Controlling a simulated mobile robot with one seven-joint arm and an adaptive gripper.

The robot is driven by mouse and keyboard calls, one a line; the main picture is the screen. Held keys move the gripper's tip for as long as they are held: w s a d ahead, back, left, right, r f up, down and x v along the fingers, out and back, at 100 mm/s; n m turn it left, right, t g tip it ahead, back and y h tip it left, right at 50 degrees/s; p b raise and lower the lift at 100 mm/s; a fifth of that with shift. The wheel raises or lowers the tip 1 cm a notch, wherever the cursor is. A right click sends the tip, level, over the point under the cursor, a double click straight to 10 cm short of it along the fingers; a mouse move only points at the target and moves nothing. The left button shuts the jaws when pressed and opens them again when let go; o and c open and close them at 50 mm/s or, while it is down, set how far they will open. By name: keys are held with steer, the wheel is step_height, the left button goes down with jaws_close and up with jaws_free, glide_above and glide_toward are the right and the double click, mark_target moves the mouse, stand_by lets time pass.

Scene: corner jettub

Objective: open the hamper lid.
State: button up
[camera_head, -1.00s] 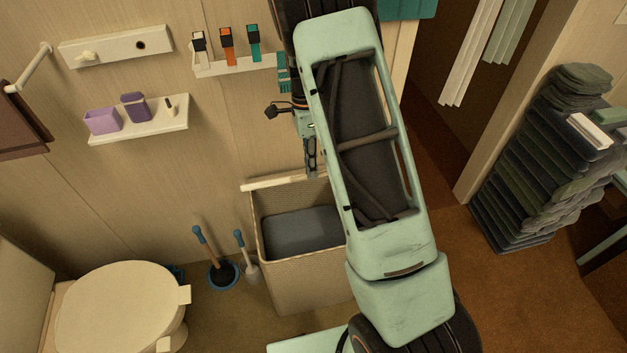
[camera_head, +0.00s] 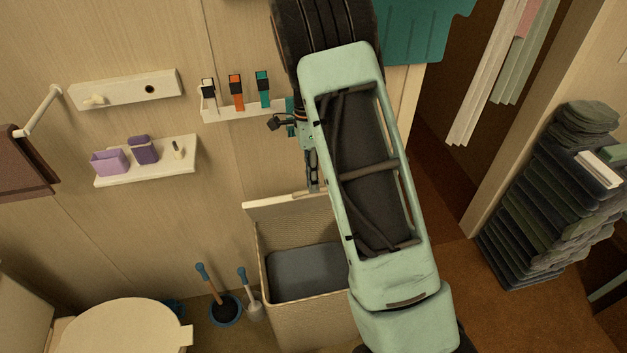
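The hamper (camera_head: 308,322) is a beige woven bin standing against the wall at the lower middle, partly hidden by my arm. Its lid (camera_head: 288,212) is raised at the back, leaning up near the wall, and the dark grey contents show inside. My gripper (camera_head: 313,185) is above the hamper at the lid's top edge, pointing down. Its fingers look close together, but they are small and partly hidden by my arm, so I cannot tell whether they are shut or touching the lid.
A wall shelf with watches (camera_head: 238,108) is just left of my gripper. A lower shelf (camera_head: 147,173) holds purple containers. A plunger (camera_head: 222,307) and brush (camera_head: 250,300) stand left of the hamper. A toilet (camera_head: 125,328) is at lower left. Stacked dark cloths (camera_head: 545,220) are at right.

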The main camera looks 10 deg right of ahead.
steer(key=o, duration=0.5)
steer(key=shift+w+a+f, duration=0.1)
steer(key=shift+w+f, duration=0.55)
steer(key=shift+f, duration=0.05)
steer(key=shift+c, duration=0.2)
steer(key=shift+r, duration=0.1)
steer(key=s+v, duration=0.2)
steer(key=v, duration=0.8)
steer(key=shift+s+r, duration=0.25)
steer(key=shift+s, duration=0.05)
steer(key=shift+c, duration=0.5)
